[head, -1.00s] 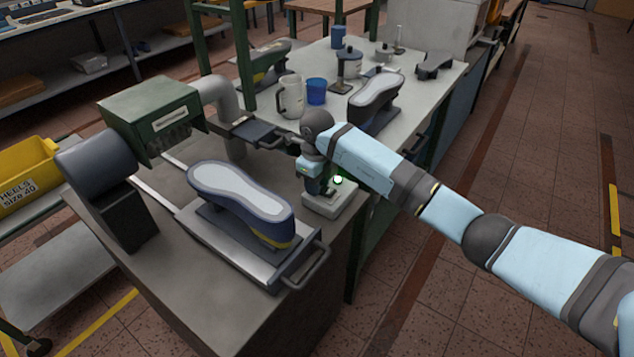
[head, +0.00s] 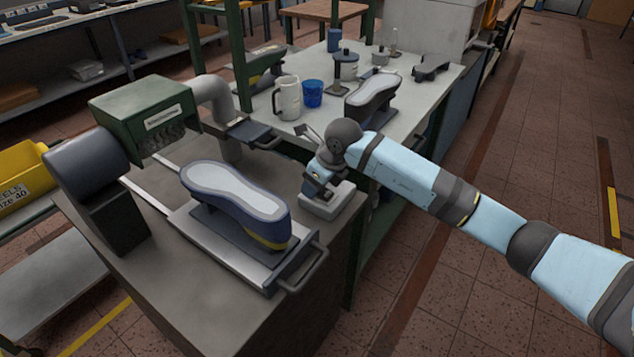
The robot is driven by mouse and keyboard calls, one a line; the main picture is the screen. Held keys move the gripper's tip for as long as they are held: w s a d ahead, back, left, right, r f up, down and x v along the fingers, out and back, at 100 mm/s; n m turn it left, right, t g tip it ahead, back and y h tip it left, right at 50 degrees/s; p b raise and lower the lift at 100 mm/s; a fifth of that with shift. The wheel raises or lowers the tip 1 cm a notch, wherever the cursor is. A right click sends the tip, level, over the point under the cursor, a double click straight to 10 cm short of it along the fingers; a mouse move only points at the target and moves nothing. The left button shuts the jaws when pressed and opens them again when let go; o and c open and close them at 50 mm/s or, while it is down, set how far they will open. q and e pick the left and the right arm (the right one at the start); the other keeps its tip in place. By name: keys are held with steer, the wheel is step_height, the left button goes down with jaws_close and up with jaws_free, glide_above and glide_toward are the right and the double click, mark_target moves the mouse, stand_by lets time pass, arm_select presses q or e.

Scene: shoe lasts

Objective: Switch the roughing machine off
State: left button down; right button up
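The roughing machine has a green housing (head: 142,108) with a white label, joined to a dark motor (head: 85,160) and a grey duct. It stands on a grey bench top. A grey switch box (head: 329,205) sits at the bench's right edge. My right gripper (head: 316,188) points down at the switch box, at or just above its top. Its fingers are small and partly hidden, so I cannot tell if they are open or shut. No green light shows on the box from here; the gripper may cover it. My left gripper is out of view.
A blue shoe last (head: 240,203) lies on a metal slide plate with handles in front of the machine. Behind stands a table with a white jug (head: 287,98), a blue cup (head: 312,93) and another last (head: 373,97). Open floor lies to the right.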

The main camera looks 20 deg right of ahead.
steer(key=shift+r, duration=0.1)
steer(key=p+v, duration=0.1)
steer(key=v, duration=1.2)
steer(key=shift+s+r, duration=0.15)
steer(key=shift+r, duration=0.1)
steer(key=shift+d, duration=0.1)
